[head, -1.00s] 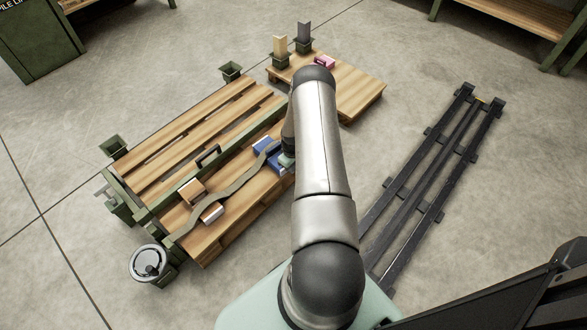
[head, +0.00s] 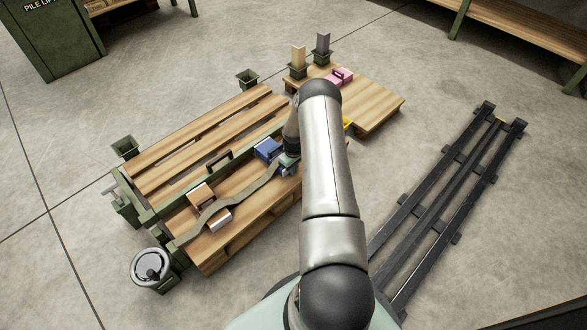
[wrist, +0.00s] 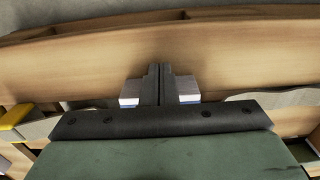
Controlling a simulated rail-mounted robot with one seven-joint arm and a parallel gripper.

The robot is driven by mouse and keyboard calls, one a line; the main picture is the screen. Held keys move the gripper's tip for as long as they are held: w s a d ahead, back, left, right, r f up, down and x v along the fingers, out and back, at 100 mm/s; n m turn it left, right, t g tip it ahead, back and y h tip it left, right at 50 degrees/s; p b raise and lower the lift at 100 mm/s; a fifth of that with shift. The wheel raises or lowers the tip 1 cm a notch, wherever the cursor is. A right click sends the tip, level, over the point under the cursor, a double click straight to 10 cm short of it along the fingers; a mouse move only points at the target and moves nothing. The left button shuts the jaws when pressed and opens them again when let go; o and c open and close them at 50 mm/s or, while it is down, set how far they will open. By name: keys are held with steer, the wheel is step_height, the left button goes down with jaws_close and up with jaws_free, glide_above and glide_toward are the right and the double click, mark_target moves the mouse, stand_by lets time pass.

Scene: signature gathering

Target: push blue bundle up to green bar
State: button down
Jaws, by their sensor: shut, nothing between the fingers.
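The blue bundle (head: 268,150) lies on the wooden deck in the head view, close beside the long green bar (head: 184,194). I cannot tell whether they touch. My gripper (head: 287,163) is at the bundle's near right side, with its fingers partly hidden by my arm. In the wrist view my fingers (wrist: 160,84) are pressed together with nothing between them. White and bluish block edges (wrist: 130,92) show on both sides of the fingers, probably the bundle; most of it is hidden.
A wavy grey strip (head: 235,197) runs across the deck just in front of the bundle. A pink bundle (head: 341,76) sits on the right pallet. Dark rails (head: 440,200) lie on the floor.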

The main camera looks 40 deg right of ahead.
steer(key=s, duration=0.1)
steer(key=s+p, duration=0.1)
steer(key=s, duration=0.1)
steer(key=shift+s+d+r, duration=0.1)
steer(key=shift+d+r, duration=0.15)
steer(key=shift+d, duration=0.05)
step_height(320, 180, up, 10)
steer(key=p, duration=0.3)
steer(key=shift+s+f+p, duration=0.15)
steer(key=shift+f+p, duration=0.1)
steer(key=shift+p, duration=0.05)
steer(key=shift+r, duration=0.15)
